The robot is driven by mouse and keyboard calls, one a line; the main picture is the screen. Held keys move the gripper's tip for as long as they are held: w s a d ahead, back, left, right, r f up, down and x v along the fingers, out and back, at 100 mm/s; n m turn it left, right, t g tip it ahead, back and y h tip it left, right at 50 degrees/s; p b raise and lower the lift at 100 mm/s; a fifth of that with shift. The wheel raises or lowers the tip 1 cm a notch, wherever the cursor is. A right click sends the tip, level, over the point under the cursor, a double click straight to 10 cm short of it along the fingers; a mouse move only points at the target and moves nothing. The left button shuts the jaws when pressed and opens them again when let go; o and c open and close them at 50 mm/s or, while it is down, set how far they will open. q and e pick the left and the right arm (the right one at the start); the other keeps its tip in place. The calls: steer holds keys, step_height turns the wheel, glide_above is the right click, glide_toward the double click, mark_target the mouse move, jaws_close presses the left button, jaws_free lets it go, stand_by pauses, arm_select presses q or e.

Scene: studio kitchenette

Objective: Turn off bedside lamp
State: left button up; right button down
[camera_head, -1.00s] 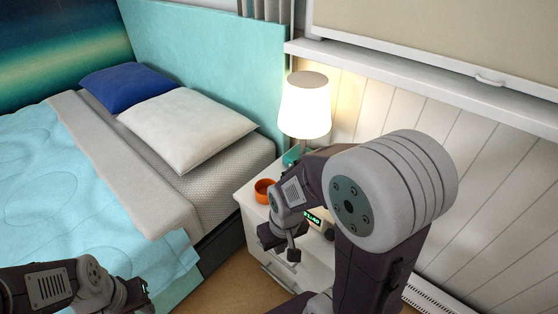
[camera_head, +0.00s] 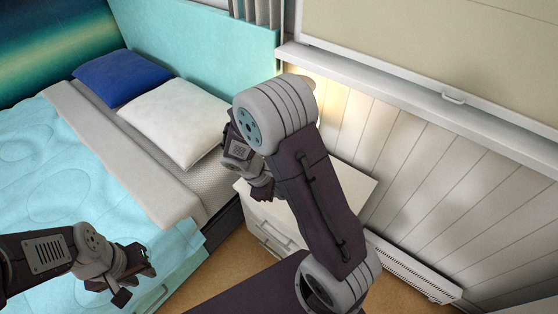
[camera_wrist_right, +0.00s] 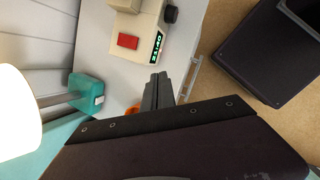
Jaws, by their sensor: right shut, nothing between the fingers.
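The bedside lamp shows in the right wrist view with a bright white shade (camera_wrist_right: 15,115), a grey stem and a teal base (camera_wrist_right: 84,92). A small pale patch is on the base's side. The shade looks lit. My left gripper (camera_head: 136,284) is open and empty beside the bed.
The white nightstand (camera_head: 352,188) also bears a cream clock (camera_wrist_right: 150,28) with a red top button and green digits. An orange bowl (camera_wrist_right: 133,108) is partly hidden behind my right fingers. The bed (camera_head: 120,190) is at left, a radiator (camera_head: 415,270) at right along the panelled wall.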

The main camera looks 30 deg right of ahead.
steer(key=w+f+n+t+h, duration=0.2)
steer(key=w+n, duration=0.2)
steer(key=w+d+f+n+t+h, duration=0.1)
steer(key=w+f+n+t+h, duration=0.1)
steer(key=w+n, duration=0.2)
steer(key=w+f+n+t+h, duration=0.2)
steer(key=w+n+h, duration=0.1)
steer(key=w, duration=0.3)
steer(key=shift+w+d+n, duration=0.2)
steer(key=shift+w+n, duration=0.05)
steer(key=shift+n, duration=0.55)
steer(key=b+x, duration=0.1)
steer(key=x, duration=0.7)
steer(key=shift+d+f+b, duration=0.2)
steer(key=shift+d+b, duration=0.15)
steer(key=shift+w+d+f, duration=0.2)
steer(key=shift+w+d, duration=0.05)
steer(key=shift+d, duration=0.3)
